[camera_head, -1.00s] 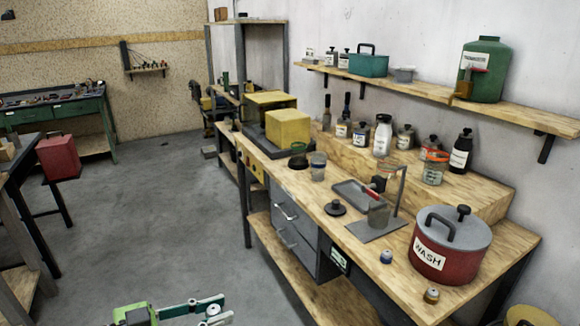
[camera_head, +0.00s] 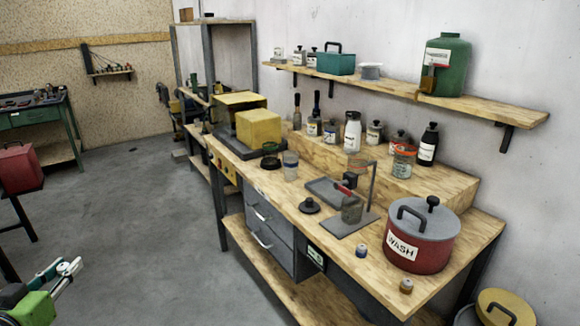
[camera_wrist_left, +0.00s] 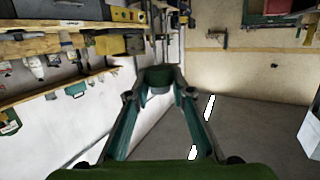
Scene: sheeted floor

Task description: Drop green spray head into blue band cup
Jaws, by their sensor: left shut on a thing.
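My left gripper (camera_head: 66,268) is at the bottom left of the head view, over the floor and away from the workbench. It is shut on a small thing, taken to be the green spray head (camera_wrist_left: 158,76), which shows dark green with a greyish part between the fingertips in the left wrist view. A clear cup with a faint bluish band (camera_head: 290,166), probably the blue band cup, stands upright on the workbench beside a dark round dish. The cup is far to the right of the gripper. My right gripper is not in view.
The workbench (camera_head: 330,255) holds a red WASH pot (camera_head: 420,240), a stand with a clear cup (camera_head: 352,210), a black lid (camera_head: 309,206) and two small caps near the front edge. Bottles and an orange-banded jar (camera_head: 403,162) stand on the raised ledge. The floor between is clear.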

